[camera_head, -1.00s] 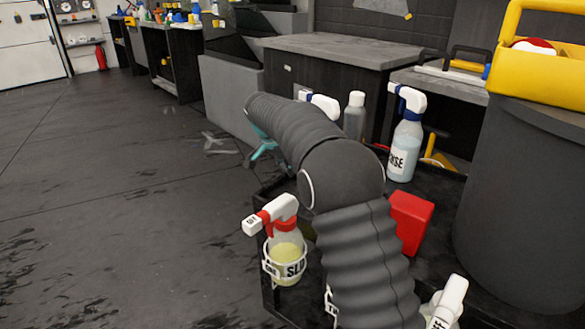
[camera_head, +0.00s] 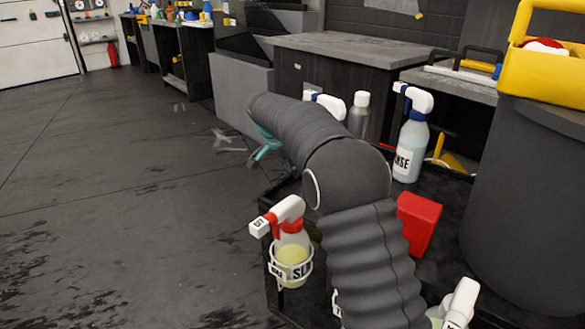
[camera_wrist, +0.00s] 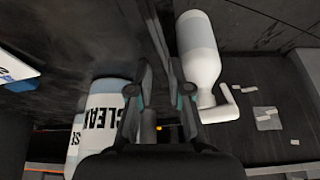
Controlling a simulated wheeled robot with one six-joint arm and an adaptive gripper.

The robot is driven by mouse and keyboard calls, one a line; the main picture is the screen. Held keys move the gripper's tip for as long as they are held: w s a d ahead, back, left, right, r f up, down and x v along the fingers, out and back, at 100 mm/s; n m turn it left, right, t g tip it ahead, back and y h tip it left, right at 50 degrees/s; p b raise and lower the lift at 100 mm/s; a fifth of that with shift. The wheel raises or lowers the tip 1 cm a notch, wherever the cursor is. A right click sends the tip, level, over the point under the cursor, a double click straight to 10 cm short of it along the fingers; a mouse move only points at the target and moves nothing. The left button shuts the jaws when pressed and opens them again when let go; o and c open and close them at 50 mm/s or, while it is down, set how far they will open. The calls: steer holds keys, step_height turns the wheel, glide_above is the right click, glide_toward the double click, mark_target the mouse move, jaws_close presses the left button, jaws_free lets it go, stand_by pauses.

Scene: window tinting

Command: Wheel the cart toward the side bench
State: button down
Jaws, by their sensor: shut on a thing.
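The black cart (camera_head: 272,292) is low at the right of the head view, largely behind my arm. It bears spray bottles, including a yellowish one (camera_head: 292,258) in a side holder and a pale blue one (camera_head: 410,150). My gripper (camera_head: 262,152) is at the cart's far left end. In the wrist view, my gripper (camera_wrist: 160,98) is shut on a dark bar (camera_wrist: 157,35), which looks like the cart's handle or rim. A grey-topped bench (camera_head: 340,45) stands beyond the cart; I cannot tell whether it is the side bench.
A red block (camera_head: 418,222) and a grey bottle (camera_head: 360,115) are on the cart. A dark bin (camera_head: 525,200) bears a yellow caddy (camera_head: 548,65) at right. More benches (camera_head: 183,65) line the back. Open dark floor (camera_head: 110,190) spans the left; a flat pale scrap (camera_head: 228,142) lies on it.

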steer(key=shift+s+a+f, duration=0.15)
steer(key=shift+s+a, duration=0.65)
steer(key=shift+s, duration=0.05)
steer(key=c, duration=1.3)
jaws_free()
steer(key=o, duration=0.3)
steer(key=shift+a, duration=0.15)
steer(key=v, duration=1.2)
